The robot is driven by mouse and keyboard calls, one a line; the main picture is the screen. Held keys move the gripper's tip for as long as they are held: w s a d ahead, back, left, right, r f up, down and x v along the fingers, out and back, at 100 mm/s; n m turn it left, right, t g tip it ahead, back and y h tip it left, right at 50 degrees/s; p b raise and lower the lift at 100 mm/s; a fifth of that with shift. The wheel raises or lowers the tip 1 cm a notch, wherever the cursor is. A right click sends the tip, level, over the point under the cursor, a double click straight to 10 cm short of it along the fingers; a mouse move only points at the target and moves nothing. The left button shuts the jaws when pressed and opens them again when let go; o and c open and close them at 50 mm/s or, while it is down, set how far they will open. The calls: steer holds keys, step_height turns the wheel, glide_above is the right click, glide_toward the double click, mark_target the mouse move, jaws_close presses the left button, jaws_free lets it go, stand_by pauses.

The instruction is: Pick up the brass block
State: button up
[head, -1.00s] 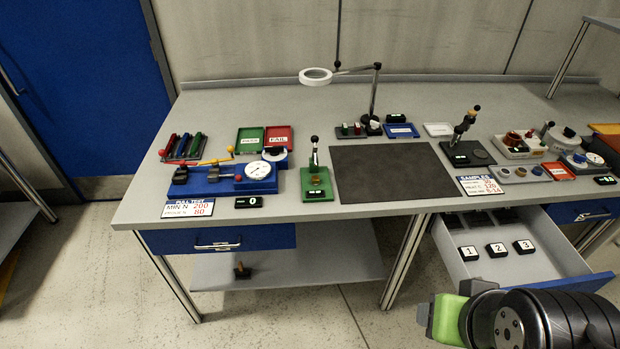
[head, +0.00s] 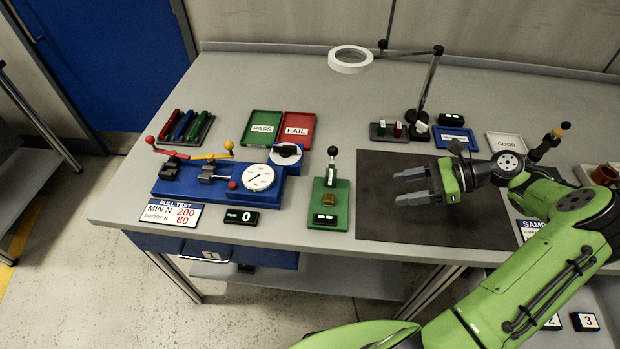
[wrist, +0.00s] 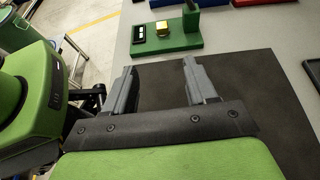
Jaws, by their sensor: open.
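The brass block (head: 328,200) is a small gold-coloured cube on the green base (head: 318,222) of a small press with a black-knobbed lever. In the wrist view the brass block (wrist: 162,28) sits on the green base (wrist: 178,44), beyond my fingertips and a little to the right of the base's display. My gripper (head: 402,186) is open and empty above the dark mat, to the right of the green press. In the wrist view its two grey fingers (wrist: 158,72) are apart with nothing between them.
The dark mat (head: 390,225) under my gripper is bare. A blue pull tester (head: 215,187) with a dial stands left of the press, with a counter (head: 241,217) before it. Green (head: 262,128) and red (head: 298,130) trays lie behind. A ring lamp (head: 350,60) overhangs the back.

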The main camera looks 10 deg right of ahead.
mark_target(334, 198)
steer(key=shift+w+d+f, duration=0.15)
steer(key=shift+w+d, duration=0.05)
steer(key=shift+w, duration=0.05)
steer(key=b+x, duration=0.2)
steer(key=x, duration=0.3)
steer(key=b+x, duration=0.3)
steer(key=x, duration=0.2)
steer(key=b+x, duration=0.2)
steer(key=x, duration=0.3)
steer(key=shift+a, duration=0.45)
steer(key=shift+r, duration=0.2)
jaws_close()
steer(key=shift+r, duration=0.1)
steer(key=shift+r, duration=0.3)
steer(key=r+p, duration=0.2)
steer(key=r, duration=0.1)
steer(key=shift+d, duration=0.4)
steer(key=s+d+p, duration=0.1)
steer(key=d+p, duration=0.1)
steer(key=d, duration=0.3)
steer(key=s+d+p, duration=0.1)
steer(key=s+d, duration=0.1)
steer(key=d, duration=0.4)
steer(key=s+d+p, duration=0.2)
steer(key=d, duration=0.3)
steer(key=shift+s+d+f+p, duration=0.15)
steer(key=shift+s+d+p, duration=0.1)
steer(key=shift+d+p, duration=0.05)
